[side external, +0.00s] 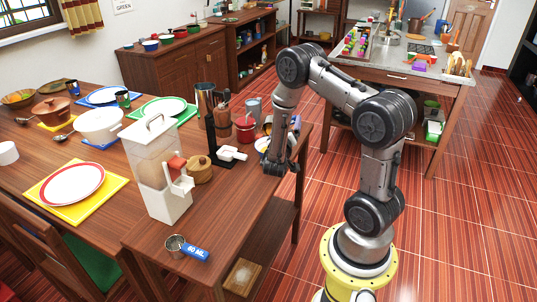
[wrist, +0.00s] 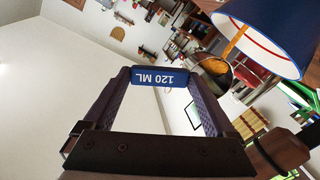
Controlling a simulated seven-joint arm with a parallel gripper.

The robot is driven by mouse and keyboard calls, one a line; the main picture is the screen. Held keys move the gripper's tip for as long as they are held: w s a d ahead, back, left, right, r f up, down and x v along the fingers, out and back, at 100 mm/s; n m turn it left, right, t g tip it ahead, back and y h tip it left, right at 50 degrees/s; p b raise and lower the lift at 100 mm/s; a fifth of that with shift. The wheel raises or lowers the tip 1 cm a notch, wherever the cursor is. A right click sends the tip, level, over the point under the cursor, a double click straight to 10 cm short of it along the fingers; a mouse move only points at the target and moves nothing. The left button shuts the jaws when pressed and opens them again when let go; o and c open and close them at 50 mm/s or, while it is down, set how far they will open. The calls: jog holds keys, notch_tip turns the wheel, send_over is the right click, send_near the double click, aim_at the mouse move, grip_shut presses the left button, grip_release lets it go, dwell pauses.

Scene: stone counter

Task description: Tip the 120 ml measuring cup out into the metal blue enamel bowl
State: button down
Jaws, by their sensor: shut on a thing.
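My gripper (wrist: 158,100) is shut on the blue handle of the 120 ml measuring cup (wrist: 161,78); its "120 ML" label reads upside down in the wrist view. Just right of the handle is the dark round cup part, with orange-brown matter in it. A blue piece with white and red bands, apparently the enamel bowl (wrist: 272,18), fills the upper right. An orange strip runs between cup and bowl; I cannot tell whether it is falling contents. In the side view my gripper (side external: 276,168) is low by the counter's right edge, hiding the cup and most of the bowl.
A clear dispenser (side external: 150,150) with a white base stands left of my gripper. A 60 ml measuring cup (side external: 187,248) lies at the front. The front right counter is clear.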

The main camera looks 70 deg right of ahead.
jog(key=shift+s+a+f+t+h, duration=0.15)
jog(key=shift+a+f+t+h, duration=0.15)
jog(key=shift+a+h, duration=0.5)
jog(key=shift+s+a+f+t+h, duration=0.2)
jog(key=shift+a+f+h, duration=0.1)
jog(key=shift+h, duration=0.9)
dwell(1.4)
jog(key=shift+a+r+h, duration=0.2)
jog(key=shift+r+h, duration=0.1)
jog(key=shift+h, duration=0.4)
dwell(0.3)
jog(key=shift+y, duration=0.3)
jog(key=y, duration=0.1)
jog(key=d+y, duration=0.2)
jog(key=shift+w+r+g+y, duration=0.2)
jog(key=shift+w+g+y, duration=0.1)
jog(key=shift+g, duration=0.1)
jog(key=shift+d, duration=0.1)
